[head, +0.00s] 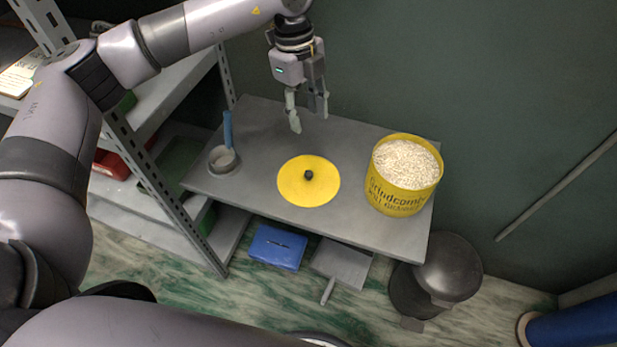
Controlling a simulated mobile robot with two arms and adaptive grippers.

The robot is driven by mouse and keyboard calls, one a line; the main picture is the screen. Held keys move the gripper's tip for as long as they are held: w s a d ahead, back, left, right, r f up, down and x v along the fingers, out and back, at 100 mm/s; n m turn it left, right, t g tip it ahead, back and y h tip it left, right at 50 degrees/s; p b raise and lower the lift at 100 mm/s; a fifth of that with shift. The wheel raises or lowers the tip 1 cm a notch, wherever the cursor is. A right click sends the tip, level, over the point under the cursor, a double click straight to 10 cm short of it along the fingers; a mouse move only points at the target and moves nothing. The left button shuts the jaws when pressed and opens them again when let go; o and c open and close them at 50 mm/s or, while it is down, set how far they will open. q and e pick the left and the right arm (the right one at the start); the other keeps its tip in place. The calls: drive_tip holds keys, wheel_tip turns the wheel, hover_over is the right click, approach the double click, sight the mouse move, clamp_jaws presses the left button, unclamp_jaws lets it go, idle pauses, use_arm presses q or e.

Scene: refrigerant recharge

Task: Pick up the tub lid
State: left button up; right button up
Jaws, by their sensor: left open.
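The tub lid (296,188) is a flat yellow disc with a small black knob (308,174) at its centre. It lies on the grey table (250,131), left of the tub. The yellow tub (398,199) stands open at the table's right end, filled with pale granules (405,163). My left gripper (309,116) is open and empty, pointing down above the back of the table. In the picture it is just above the lid and apart from it. My right gripper is not in view.
Metal shelving (165,105) stands on the left. Below the table are a blue box (277,247), a grey dustpan (343,262) and a dark bin (448,268).

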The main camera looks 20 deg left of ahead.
use_arm(q)
drive_tip(key=p, duration=0.1)
hover_over(309, 173)
drive_tip(key=f, duration=1.1)
drive_tip(key=shift+w+a+f, duration=0.25)
drive_tip(key=shift+w+f, duration=0.1)
drive_tip(key=shift+w, duration=0.05)
drive_tip(key=shift+s+f, duration=0.1)
drive_tip(key=shift+f, duration=0.45)
drive_tip(key=f, duration=0.3)
drive_tip(key=f+p, duration=0.1)
drive_tip(key=shift+s+d+f, duration=0.15)
drive_tip(key=shift+s, duration=0.1)
clamp_jaws()
